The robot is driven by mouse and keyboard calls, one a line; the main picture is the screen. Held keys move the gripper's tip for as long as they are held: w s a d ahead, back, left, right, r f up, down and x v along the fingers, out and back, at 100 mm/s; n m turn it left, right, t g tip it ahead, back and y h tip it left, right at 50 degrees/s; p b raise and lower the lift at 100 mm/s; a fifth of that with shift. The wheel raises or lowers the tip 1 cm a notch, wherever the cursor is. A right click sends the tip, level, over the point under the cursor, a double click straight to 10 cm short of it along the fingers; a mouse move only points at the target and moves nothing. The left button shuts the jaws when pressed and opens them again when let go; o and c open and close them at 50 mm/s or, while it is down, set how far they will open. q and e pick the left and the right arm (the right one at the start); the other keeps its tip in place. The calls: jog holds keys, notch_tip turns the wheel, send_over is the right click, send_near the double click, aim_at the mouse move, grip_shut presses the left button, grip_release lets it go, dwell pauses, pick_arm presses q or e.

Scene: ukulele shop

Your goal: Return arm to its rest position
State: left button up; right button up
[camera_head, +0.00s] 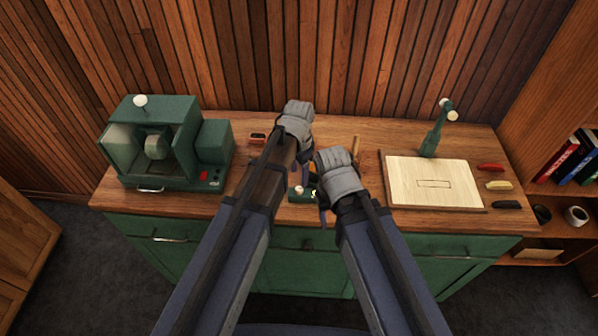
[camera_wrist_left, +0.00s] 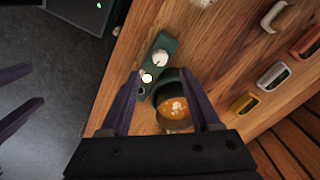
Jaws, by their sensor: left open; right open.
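My left gripper (camera_head: 304,172) is over the middle of the wooden workbench (camera_head: 245,190). In the left wrist view its two purple fingers (camera_wrist_left: 162,73) are spread apart. A round dark green pot (camera_wrist_left: 172,108) with orange-brown contents shows between and below them; I cannot tell whether they touch it. My right gripper (camera_head: 319,205) is lower, near the bench's front edge, its fingers mostly hidden by its wrist. Two separated purple fingers, apparently the right gripper's (camera_wrist_left: 37,83), show at the left edge of the left wrist view with nothing between them.
A green control block (camera_wrist_left: 158,62) with a white knob and lit button sits beside the pot. A green machine (camera_head: 165,145) stands at bench left. A pale board (camera_head: 455,195), green stand (camera_head: 435,135) and coloured pieces (camera_head: 498,186) are at right. A shelf (camera_head: 560,200) adjoins the right end.

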pick_arm(q)
jog(key=shift+r, duration=0.6)
pick_arm(e)
jog(key=shift+r, duration=0.55)
pick_arm(q)
jog(key=shift+f, duration=0.1)
